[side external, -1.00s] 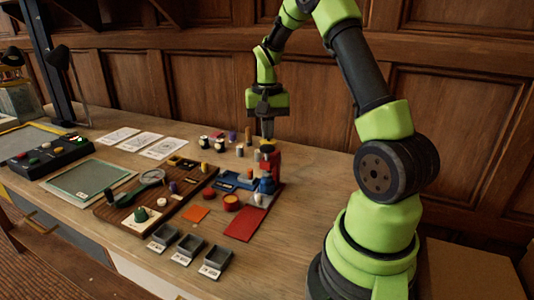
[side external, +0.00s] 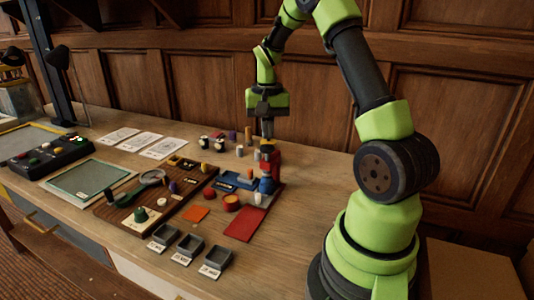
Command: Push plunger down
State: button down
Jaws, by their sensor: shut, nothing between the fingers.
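My gripper (side external: 267,128) points straight down with its fingers shut and empty. Its tips are just above, or touching, the top of a small upright device with a red column (side external: 275,162). A small dark and yellowish top piece (side external: 266,148), which looks like the plunger, sits directly under the fingertips. I cannot tell whether the tips touch it. A blue rounded part (side external: 266,184) is low on the same device.
A blue fixture (side external: 236,180) and a red flat plate (side external: 244,224) are close by. Small cylinders stand behind. A wooden tool board (side external: 130,212), grey bins (side external: 216,258) and paper sheets (side external: 163,147) lie to the left and front. The table right of the device is clear.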

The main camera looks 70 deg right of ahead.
aim_at(267, 146)
jog(key=shift+f, duration=1.55)
jog(key=shift+r, duration=4.05)
jog(key=shift+a+r, duration=0.2)
jog(key=a+r+n+t, duration=0.2)
jog(key=a+r, duration=0.3)
jog(key=a, duration=0.2)
jog(key=s+a+r+n+t+y, duration=0.1)
jog(key=s+a+r+n+t, duration=0.1)
jog(key=s+a, duration=0.4)
jog(key=s+a+r+n+t+y, duration=0.1)
jog(key=s+a+n+t, duration=0.2)
jog(key=s+a, duration=0.3)
jog(key=a+n, duration=0.1)
jog(key=a, duration=0.3)
jog(key=shift+a+r, duration=0.2)
jog(key=shift+r, duration=0.15)
